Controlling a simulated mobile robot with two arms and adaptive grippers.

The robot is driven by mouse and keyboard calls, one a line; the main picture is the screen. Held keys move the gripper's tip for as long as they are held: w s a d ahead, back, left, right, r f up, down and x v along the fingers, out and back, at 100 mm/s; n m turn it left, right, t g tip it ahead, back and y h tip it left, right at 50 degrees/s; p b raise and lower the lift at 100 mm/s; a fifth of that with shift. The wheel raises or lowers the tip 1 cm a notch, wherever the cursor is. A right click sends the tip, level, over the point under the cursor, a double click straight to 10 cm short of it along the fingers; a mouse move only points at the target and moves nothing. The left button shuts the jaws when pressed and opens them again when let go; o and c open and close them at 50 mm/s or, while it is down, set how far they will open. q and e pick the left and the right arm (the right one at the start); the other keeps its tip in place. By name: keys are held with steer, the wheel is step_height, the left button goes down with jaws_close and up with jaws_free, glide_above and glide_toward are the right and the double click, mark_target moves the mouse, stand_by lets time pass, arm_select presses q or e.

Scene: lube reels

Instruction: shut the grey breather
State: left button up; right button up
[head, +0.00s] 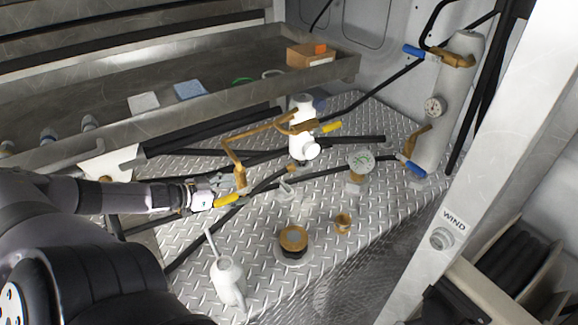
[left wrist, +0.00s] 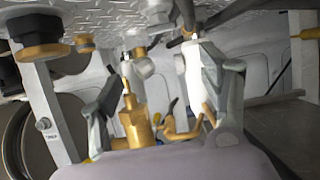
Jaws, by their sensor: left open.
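A small grey fitting with a short lever (head: 286,189), which looks like the grey breather, stands on the tread plate right of my left gripper. Whether it is open or shut I cannot tell. My left gripper (head: 213,189) is open beside a brass valve with a yellow handle (head: 227,200), apart from the grey fitting. In the left wrist view the open fingers show with a brass fitting (left wrist: 135,125) and a white cylinder (left wrist: 195,78) beyond or between them; contact is unclear. My right gripper is not in view.
A white pump body (head: 302,140) with brass pipes stands behind. Black hoses cross the plate. A steel post (head: 470,170) is at right.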

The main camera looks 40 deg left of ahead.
mark_target(284, 185)
arm_select(q)
steer(key=b+x, duration=0.5)
steer(key=x, duration=0.2)
steer(key=shift+w+a+f, duration=0.1)
steer(key=shift+w+f, duration=0.1)
steer(key=shift+w, duration=0.05)
steer(key=shift+w+f+b, duration=0.2)
steer(key=shift+w+b, duration=0.2)
steer(key=shift+b, duration=0.1)
steer(key=shift+w+d+f, duration=0.15)
steer(key=shift+w+d, duration=0.1)
steer(key=shift+w, duration=0.25)
steer(key=shift+w+d+f+b, duration=0.2)
steer(key=shift+w+b, duration=0.2)
steer(key=shift+w, duration=0.25)
steer(key=shift+x, duration=2.95)
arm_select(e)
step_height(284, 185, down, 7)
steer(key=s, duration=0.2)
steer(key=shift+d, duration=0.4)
